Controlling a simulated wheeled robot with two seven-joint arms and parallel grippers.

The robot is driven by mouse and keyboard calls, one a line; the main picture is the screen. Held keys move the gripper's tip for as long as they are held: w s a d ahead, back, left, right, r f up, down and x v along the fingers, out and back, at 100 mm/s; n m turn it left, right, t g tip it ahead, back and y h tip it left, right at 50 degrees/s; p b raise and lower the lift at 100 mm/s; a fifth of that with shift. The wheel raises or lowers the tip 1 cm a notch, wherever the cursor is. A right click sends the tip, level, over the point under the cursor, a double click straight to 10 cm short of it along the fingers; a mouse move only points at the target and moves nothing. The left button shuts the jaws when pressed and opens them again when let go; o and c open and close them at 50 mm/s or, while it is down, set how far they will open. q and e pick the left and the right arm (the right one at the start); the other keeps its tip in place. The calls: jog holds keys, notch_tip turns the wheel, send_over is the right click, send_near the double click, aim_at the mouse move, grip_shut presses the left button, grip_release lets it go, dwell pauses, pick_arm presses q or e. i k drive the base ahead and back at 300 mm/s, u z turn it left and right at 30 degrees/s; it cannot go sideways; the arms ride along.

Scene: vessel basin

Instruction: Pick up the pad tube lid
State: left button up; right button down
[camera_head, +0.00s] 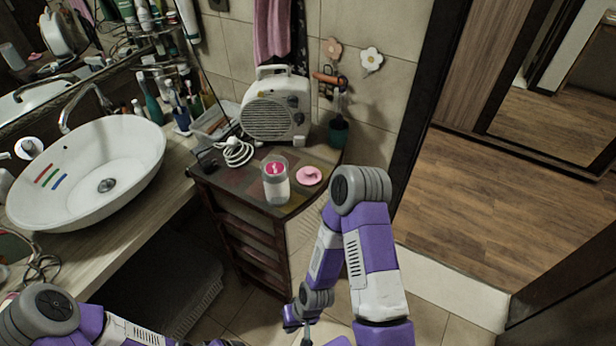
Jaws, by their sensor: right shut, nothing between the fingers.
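A pink round lid (309,175) with a raised middle lies on top of the small dark wooden cabinet (233,189). A clear tube with white contents (275,184) stands upright just left of it, with a pink patch near its top. I cannot tell whether that patch is inside the tube or on it. My right gripper (304,338) is shut and empty at the bottom edge, well below and in front of the cabinet top, partly cut off. My left arm comes in at the bottom left, and its gripper is out of the picture.
A cream heater (275,108) stands behind the lid, and a dark green cup (338,132) stands at the back right. A white coiled cable (234,152) lies to the left. A white basin (88,172) sits on the counter. My right elbow is near the cabinet's right edge.

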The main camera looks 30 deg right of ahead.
aim_at(309, 176)
jog(key=k, duration=0.95)
jog(key=z, duration=1)
jog(key=i, duration=1.35)
jog(key=u, duration=1.3)
